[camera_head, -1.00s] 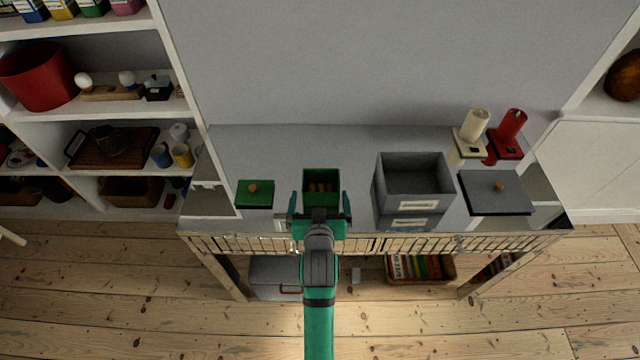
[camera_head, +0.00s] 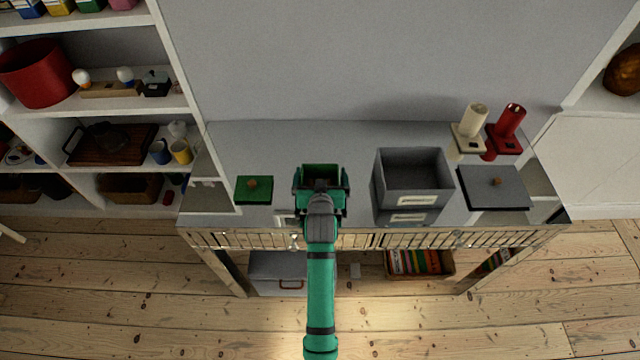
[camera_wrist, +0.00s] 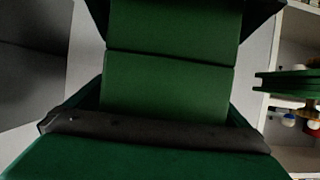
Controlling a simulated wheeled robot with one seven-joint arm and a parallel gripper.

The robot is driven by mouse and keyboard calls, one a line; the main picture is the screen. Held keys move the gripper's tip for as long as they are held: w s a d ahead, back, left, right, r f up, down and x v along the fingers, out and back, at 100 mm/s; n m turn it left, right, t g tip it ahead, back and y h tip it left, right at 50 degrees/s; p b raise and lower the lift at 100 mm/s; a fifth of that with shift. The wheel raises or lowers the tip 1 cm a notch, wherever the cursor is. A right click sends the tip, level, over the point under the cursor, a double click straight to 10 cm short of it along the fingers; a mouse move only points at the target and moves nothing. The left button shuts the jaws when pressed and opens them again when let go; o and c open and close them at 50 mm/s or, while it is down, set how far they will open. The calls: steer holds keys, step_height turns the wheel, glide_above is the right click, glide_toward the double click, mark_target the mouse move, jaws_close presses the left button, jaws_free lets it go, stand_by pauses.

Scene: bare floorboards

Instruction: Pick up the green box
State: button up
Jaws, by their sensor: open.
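The green box (camera_head: 321,169) is an open-topped box on the white tabletop, left of the grey box. My gripper (camera_head: 321,181) is over its near part with the jaws open, one finger at its left side and one at its right. The box shows between the fingers in the wrist view (camera_wrist: 170,85), filling the middle. I cannot tell whether the fingers touch it. My gripper hides its near side and contents. A green lid with a brown knob (camera_head: 253,189) lies on the table to the left; it also shows in the wrist view (camera_wrist: 287,82).
A grey box (camera_head: 413,182) stands to the right with clear space between. A grey lid (camera_head: 493,188) lies further right. A shelf is at the left, and a grey wall stands behind the table.

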steer(key=shift+w+a, duration=0.1)
steer(key=c, duration=0.9)
steer(key=shift+c, duration=0.2)
